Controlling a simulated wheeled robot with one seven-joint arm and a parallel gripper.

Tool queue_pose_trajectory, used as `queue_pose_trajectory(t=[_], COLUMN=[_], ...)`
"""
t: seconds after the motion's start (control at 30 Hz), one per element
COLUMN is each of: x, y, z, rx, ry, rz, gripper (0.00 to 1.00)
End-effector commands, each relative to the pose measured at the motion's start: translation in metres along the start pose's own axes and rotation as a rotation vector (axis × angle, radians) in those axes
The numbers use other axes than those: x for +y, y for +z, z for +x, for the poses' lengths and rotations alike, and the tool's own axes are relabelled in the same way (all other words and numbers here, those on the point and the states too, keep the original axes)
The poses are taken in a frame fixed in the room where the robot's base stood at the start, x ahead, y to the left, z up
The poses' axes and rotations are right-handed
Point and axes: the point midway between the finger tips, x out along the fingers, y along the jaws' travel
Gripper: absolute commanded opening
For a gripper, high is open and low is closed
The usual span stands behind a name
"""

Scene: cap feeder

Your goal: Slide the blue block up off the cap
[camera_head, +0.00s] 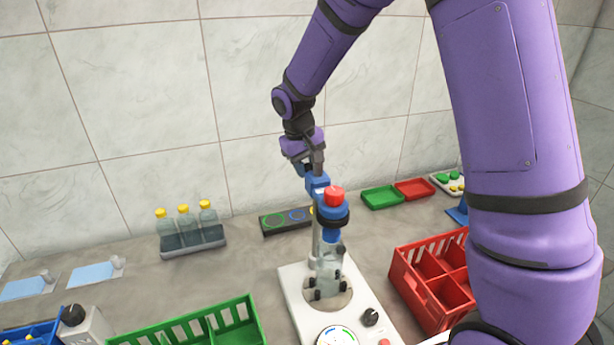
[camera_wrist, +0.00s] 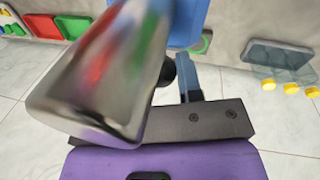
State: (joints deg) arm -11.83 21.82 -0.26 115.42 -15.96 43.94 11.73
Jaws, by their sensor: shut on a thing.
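The cap feeder (camera_head: 328,258) stands on a white base, with a clear column and a dark blue collar near its top. A red cap (camera_head: 334,194) sits at the top of this column. The blue block (camera_head: 317,184) is beside the red cap, on its left and slightly above it. My gripper (camera_head: 313,172) comes down from above and is shut on the blue block. In the wrist view the blue block (camera_wrist: 184,28) shows at the top centre. Its contact with the cap is hidden.
A red crate (camera_head: 432,275) stands right of the feeder, and a green crate (camera_head: 190,325) is at front left. A rack of yellow-capped bottles (camera_head: 193,238) stands at back left. Green (camera_head: 382,197) and red (camera_head: 414,188) trays lie at the back. A blurred shiny metal part fills the wrist view's left.

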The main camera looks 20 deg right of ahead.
Motion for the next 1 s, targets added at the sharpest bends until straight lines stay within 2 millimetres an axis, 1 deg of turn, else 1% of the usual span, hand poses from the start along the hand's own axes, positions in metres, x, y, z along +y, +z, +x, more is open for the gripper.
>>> queue_pose_trajectory(t=[0.03,0.13,0.4,0.43,0.53,0.87,0.97,1.0], x=[0.002,0.003,0.003,0.003,0.003,0.003,0.003,0.003], y=[-0.001,0.000,0.000,0.000,0.000,0.000,-0.001,-0.001], z=[-0.009,-0.017,-0.017,-0.017,-0.017,-0.019,-0.028,-0.034], rx=[0.005,0.002,0.001,0.001,0.001,0.002,0.003,0.004], ry=[-0.001,-0.001,-0.001,-0.001,-0.001,-0.001,-0.001,-0.001], rz=[0.002,0.002,0.001,0.001,0.001,0.001,0.001,0.001], gripper=[0.00,0.00,0.00,0.36,0.58,0.58,0.58,0.58])
